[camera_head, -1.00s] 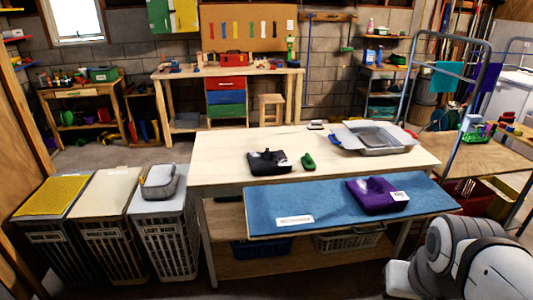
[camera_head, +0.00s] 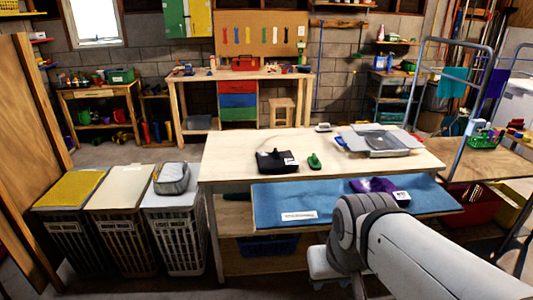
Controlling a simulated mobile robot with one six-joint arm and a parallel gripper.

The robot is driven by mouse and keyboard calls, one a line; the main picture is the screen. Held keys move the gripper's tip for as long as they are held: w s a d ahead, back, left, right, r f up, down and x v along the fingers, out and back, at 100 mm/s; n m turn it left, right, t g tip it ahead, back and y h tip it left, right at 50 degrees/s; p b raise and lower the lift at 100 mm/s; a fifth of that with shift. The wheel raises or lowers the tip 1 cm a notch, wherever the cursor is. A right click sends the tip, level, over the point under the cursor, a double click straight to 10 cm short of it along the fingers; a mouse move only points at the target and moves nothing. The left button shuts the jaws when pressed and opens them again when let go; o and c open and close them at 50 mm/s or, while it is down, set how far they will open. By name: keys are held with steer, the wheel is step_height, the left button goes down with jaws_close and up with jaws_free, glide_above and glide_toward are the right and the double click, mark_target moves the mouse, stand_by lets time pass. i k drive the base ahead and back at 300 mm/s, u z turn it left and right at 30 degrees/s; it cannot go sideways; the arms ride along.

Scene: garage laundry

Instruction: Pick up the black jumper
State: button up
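A folded black garment (camera_head: 276,160), which looks like the black jumper, lies on the light wooden table (camera_head: 232,150), left of the middle. A small white tag shows on its right side. My arm reaches in from the lower right, in front of the table's near edge. My gripper is not visible in this view, so I cannot see its fingers or whether it holds anything.
A green object (camera_head: 314,161) lies just right of the black garment. A grey tray (camera_head: 380,142) sits further right. A purple folded garment (camera_head: 374,186) lies on the blue mat (camera_head: 275,204), partly hidden by my arm. Lidded hampers (camera_head: 181,230) stand left of the table.

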mark_target(275, 161)
steer(key=z, duration=0.05)
steer(key=i, duration=1.65)
steer(key=u, duration=0.05)
